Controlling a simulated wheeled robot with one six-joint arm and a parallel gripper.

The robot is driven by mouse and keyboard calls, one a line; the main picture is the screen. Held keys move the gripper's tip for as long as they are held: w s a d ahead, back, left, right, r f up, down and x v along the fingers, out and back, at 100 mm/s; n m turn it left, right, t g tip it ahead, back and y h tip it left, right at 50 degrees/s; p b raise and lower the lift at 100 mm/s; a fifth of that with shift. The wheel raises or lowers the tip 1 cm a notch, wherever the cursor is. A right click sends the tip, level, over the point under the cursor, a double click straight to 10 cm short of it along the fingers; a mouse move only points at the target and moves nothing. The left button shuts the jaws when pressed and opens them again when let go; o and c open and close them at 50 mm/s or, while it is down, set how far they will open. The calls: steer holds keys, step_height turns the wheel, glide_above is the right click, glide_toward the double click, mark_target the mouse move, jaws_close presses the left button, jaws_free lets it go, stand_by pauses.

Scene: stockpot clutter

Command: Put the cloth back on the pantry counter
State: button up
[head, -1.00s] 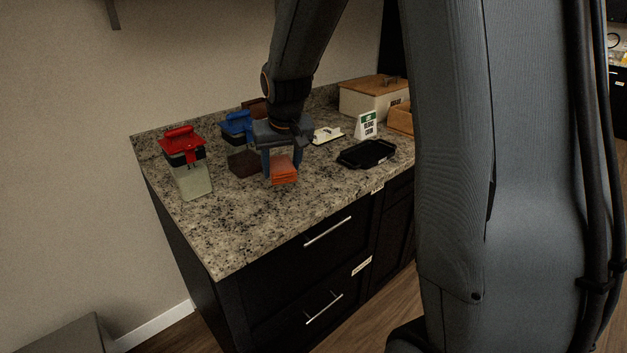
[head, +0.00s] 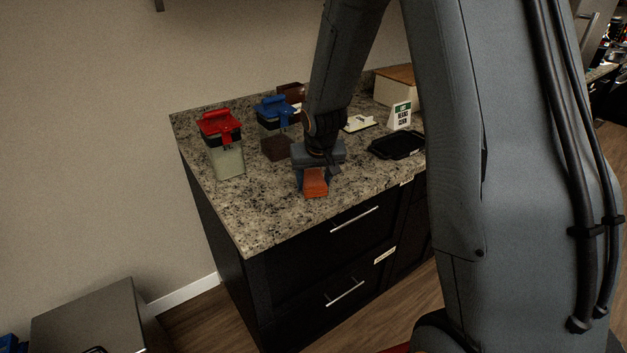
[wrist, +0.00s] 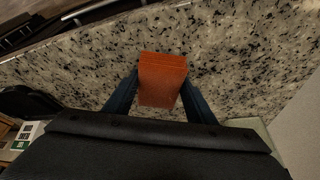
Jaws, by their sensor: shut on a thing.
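The cloth is a folded orange block (head: 315,183) at the front part of the speckled granite counter (head: 262,222). My gripper (head: 314,180) points down and is shut on the cloth, with a finger on each side. In the wrist view the orange cloth (wrist: 162,80) sits between the two blue-grey fingers, over the granite. The cloth is at or just above the counter top; I cannot tell whether it touches. My gripper body hides its rear part.
A red-lidded container (head: 222,142) and a blue-lidded container (head: 278,130) stand to the left and behind. A black tray (head: 397,145), a small sign (head: 401,114) and a wooden-lidded box (head: 396,86) are to the right. The counter's front left is clear.

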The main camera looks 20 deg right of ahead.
steer(key=shift+f, duration=0.15)
steer(key=o, duration=0.9)
steer(key=shift+o, duration=0.2)
steer(key=shift+r, duration=0.35)
steer(key=b+v, duration=0.2)
steer(key=v, duration=0.9)
steer(key=s+f+g, duration=0.1)
steer(key=s+f, duration=0.2)
steer(key=s, duration=0.6)
steer(key=s+f+n+g, duration=0.1)
steer(key=s+f+g, duration=0.1)
steer(key=s, duration=0.8)
steer(key=shift+a+f, duration=0.45)
steer(key=shift+f, duration=0.35)
steer(key=shift+s+f, duration=0.1)
